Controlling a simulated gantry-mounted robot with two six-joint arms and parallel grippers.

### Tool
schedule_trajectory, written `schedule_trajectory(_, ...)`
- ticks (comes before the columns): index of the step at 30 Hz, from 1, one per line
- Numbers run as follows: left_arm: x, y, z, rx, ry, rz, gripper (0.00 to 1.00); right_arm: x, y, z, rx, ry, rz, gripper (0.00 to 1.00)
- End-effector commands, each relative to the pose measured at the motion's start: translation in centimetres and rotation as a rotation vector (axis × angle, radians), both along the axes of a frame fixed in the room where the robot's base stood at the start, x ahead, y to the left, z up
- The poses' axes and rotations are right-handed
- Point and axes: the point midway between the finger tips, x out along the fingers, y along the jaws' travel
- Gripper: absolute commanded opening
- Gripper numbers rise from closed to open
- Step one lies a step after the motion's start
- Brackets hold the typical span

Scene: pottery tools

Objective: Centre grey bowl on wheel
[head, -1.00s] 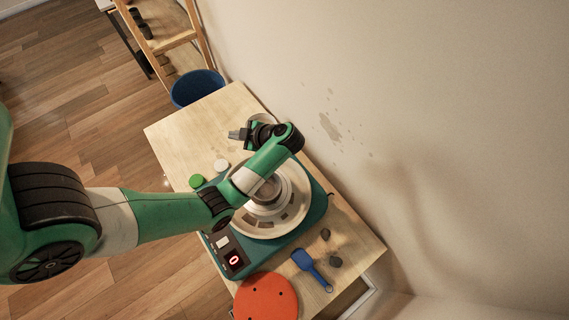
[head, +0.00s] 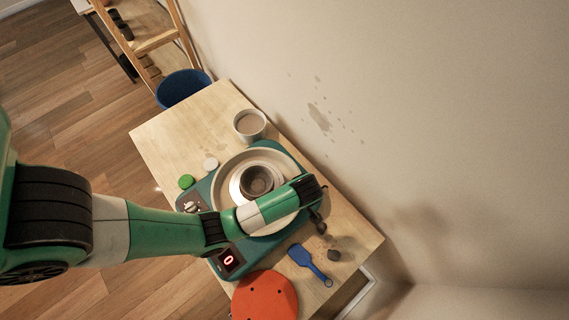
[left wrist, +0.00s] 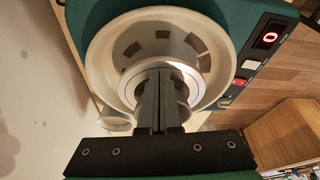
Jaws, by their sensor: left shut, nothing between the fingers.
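The grey bowl (head: 257,180) stands upright on the pale wheel head (head: 236,184), inside the wide cream splash pan (head: 222,173). My left forearm covers the front of the pan, so I cannot tell exactly how centred the bowl is. My left gripper (head: 319,226) is beyond the pan's right side in the head view, apart from the bowl. My right gripper is in neither view.
A white cup (head: 250,124) stands behind the pan. Green (head: 186,181) and white (head: 210,164) discs lie to its left. A blue tool (head: 310,264), a dark lump (head: 334,255) and an orange disc (head: 265,297) lie in front. The wall is close behind.

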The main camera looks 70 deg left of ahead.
Motion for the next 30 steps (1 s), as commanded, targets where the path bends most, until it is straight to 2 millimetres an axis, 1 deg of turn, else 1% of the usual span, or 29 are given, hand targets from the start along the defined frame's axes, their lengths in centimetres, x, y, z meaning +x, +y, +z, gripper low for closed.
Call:
schedule_trajectory(1, -0.2, 0.3, -2.4, 0.0, -0.001, 0.003, 0.0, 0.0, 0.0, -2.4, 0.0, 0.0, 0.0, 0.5)
schedule_trajectory(3, -0.4, 0.7, -3.8, 0.0, -0.001, 0.002, 0.0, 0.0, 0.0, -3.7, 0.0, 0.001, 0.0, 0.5)
schedule_trajectory(4, -0.5, 0.9, -3.9, 0.0, 0.002, 0.002, 0.0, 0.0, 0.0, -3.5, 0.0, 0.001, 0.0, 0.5)
schedule_trajectory(6, -0.7, 1.3, -5.2, 0.001, 0.003, 0.002, 0.0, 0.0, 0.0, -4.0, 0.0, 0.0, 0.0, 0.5)
schedule_trajectory(8, -1.2, 2.3, -3.7, 0.001, 0.003, 0.006, 0.0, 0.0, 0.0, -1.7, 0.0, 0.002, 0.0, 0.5)
schedule_trajectory(9, -1.6, 2.9, -3.7, 0.001, 0.003, 0.006, 0.0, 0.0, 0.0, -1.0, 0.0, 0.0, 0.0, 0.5)
schedule_trajectory(12, -2.1, 4.0, -3.9, 0.001, 0.001, 0.004, 0.0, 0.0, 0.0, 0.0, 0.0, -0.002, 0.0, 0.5)
schedule_trajectory(17, -2.5, 4.8, -4.4, 0.001, 0.001, 0.001, 0.0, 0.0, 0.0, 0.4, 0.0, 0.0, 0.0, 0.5)
schedule_trajectory(26, -2.5, 4.9, -4.5, 0.001, 0.0, 0.001, 0.0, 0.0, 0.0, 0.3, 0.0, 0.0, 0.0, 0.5)
schedule_trajectory(30, -3.0, 5.8, -3.9, 0.0, 0.001, 0.003, 0.0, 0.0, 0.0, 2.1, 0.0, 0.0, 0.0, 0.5)
